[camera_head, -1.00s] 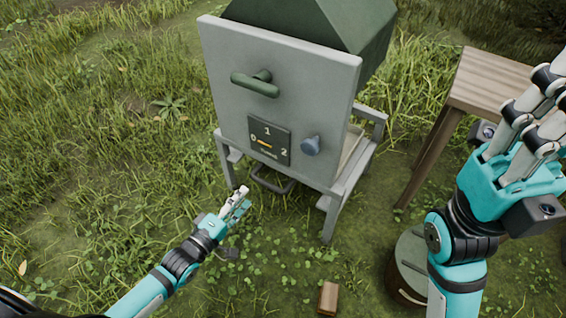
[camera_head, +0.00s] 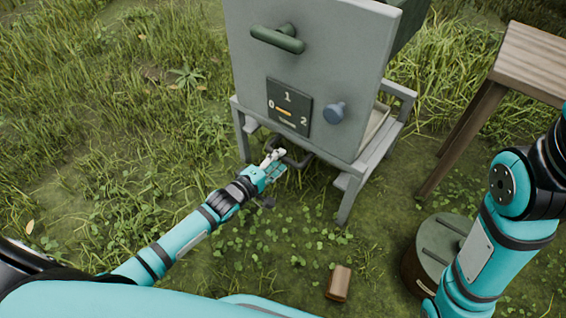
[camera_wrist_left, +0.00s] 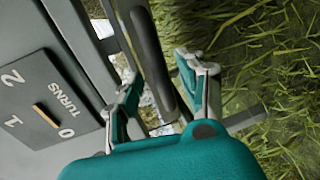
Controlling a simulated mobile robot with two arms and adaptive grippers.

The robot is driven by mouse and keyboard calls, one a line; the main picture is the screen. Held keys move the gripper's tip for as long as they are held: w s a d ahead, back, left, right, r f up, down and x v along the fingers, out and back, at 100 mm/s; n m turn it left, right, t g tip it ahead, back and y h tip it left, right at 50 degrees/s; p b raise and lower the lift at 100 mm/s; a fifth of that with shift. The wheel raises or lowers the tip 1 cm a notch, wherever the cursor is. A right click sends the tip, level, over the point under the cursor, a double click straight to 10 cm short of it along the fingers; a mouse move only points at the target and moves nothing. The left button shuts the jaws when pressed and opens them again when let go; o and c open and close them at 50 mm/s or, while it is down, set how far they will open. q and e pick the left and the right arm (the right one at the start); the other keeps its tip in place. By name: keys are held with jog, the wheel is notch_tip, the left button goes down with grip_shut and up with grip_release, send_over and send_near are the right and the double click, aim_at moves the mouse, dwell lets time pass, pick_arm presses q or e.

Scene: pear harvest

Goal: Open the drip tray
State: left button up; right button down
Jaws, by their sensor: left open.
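The grey box-shaped machine (camera_head: 320,60) stands on legs in the grass. A dark bar handle (camera_head: 299,160), apparently the drip tray's, hangs below its front panel; the tray itself is mostly hidden. My left gripper (camera_head: 277,158) is at the left part of this handle. In the left wrist view my left gripper (camera_wrist_left: 160,95) is open, with a finger on each side of the dark bar (camera_wrist_left: 152,55). I cannot tell whether the fingers touch the bar. My right arm shows at the right, but its gripper is out of view.
The panel has a green handle (camera_head: 277,39), a dial plate (camera_head: 289,106) marked 0, 1, 2 and a blue-grey knob (camera_head: 334,112). A wooden table (camera_head: 530,62) and a round lidded container (camera_head: 420,267) stand right. A small brown block (camera_head: 339,283) lies on the grass.

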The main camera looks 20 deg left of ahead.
pick_arm(q)
jog(key=shift+b+x, duration=0.5)
jog(key=shift+x, duration=0.95)
jog(key=shift+c, duration=0.4)
grip_shut()
